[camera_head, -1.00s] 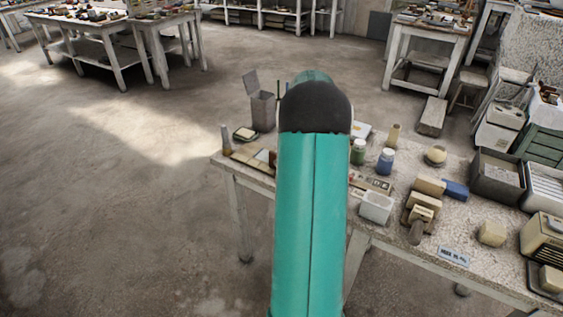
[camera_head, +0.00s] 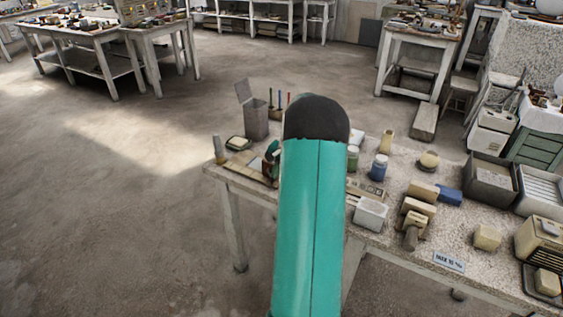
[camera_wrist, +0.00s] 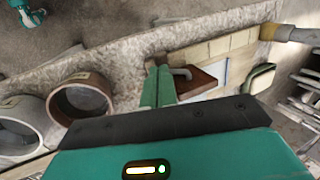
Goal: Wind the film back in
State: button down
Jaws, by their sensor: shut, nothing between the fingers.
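In the wrist view my gripper (camera_wrist: 158,88) shows two green fingers close together, shut and empty. Just right of the fingertips is a brown block (camera_wrist: 200,80) with a small bent grey handle (camera_wrist: 181,72), like a crank, at its near end. I cannot tell whether the fingers touch the handle. A pale flat sheet (camera_wrist: 240,66) lies beyond the block; I cannot tell whether it is film. In the head view part of my gripper (camera_head: 272,156) shows at the table's left end, and my teal arm hides much of what lies behind it.
In the wrist view, two round open jars (camera_wrist: 82,98) (camera_wrist: 18,126) stand left of the fingers. A green-rimmed pad (camera_wrist: 262,80) lies to the right.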

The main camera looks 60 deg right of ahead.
aim_at(272, 180)
jog(key=shift+x, duration=1)
jog(key=shift+d, duration=0.1)
jog(key=shift+s+f+t, duration=0.1)
jog(key=shift+f+t, duration=0.1)
jog(key=shift+t, duration=0.3)
jog(key=shift+f+t, duration=0.35)
jog(key=shift+t, duration=0.55)
jog(key=shift+f, duration=0.35)
jog(key=shift+r, duration=0.2)
